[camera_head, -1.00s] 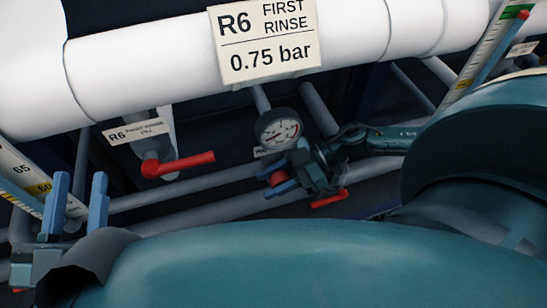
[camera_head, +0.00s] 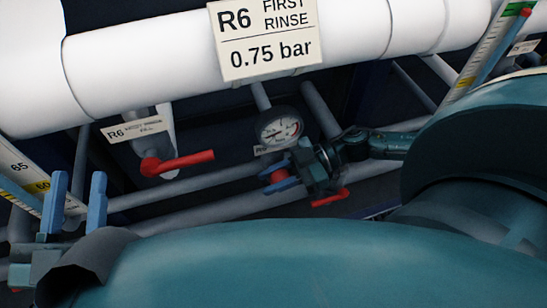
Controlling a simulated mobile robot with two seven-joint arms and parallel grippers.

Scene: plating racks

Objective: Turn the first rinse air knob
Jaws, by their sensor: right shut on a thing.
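The first rinse air knob (camera_head: 273,176) is a red knob just below the round pressure gauge (camera_head: 280,130). My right gripper (camera_head: 283,180) reaches it from the right, and its blue fingers are shut on the knob, which they partly hide. The sign (camera_head: 263,40) above reads R6 First Rinse, 0.75 bar. My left gripper (camera_head: 82,207) is at the lower left, its two blue fingers upright and apart with nothing between them.
A red lever valve (camera_head: 185,162) with an R6 label hangs left of the gauge. Another red handle (camera_head: 331,197) sits just below my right gripper. A thick white pipe (camera_head: 150,65) crosses above, and grey pipes run behind. A scale (camera_head: 30,180) stands by my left gripper.

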